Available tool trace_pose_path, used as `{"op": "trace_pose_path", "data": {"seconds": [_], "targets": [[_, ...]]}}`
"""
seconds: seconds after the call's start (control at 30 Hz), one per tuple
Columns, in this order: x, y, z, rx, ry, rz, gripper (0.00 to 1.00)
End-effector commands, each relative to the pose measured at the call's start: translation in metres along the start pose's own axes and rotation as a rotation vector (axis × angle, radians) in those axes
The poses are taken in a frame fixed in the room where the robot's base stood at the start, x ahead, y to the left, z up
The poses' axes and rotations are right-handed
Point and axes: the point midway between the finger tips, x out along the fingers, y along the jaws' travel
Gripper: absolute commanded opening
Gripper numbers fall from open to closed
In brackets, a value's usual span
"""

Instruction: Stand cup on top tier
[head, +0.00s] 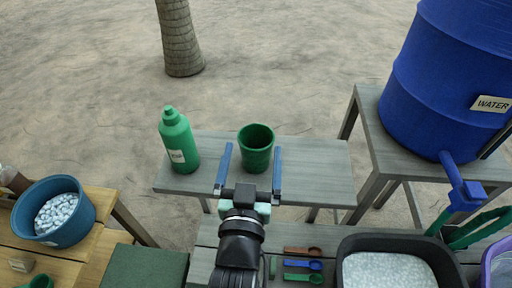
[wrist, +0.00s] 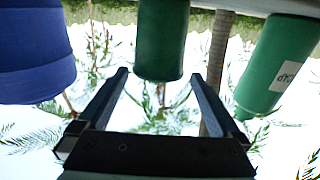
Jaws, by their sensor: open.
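A green cup (head: 256,158) stands upright, its open mouth up, on the grey plank tier (head: 318,178) at the back. My gripper (head: 253,149) is open, with one blue finger on each side of the cup in the head view. In the wrist view, which looks upside down, the cup (wrist: 162,40) shows centred ahead of the two spread fingertips (wrist: 159,73). Nothing is gripped. Whether a finger touches the cup cannot be told.
A green bottle (head: 179,142) stands left of the cup on the same tier. A blue water barrel (head: 440,80) is at right. Measuring spoons (head: 302,264) and a black tub (head: 350,246) lie nearer me; a blue bowl (head: 72,228) is at left. The tier's right part is bare.

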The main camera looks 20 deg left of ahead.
Motion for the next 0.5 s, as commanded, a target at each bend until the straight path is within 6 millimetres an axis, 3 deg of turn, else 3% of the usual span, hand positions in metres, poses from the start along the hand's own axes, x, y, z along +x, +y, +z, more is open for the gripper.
{"op": "trace_pose_path", "data": {"seconds": [0.33,0.5], "targets": [[0.039,0.003,0.003,-0.001,0.001,0.001,1.00],[0.049,0.002,0.005,-0.001,0.002,0.001,1.00]]}}
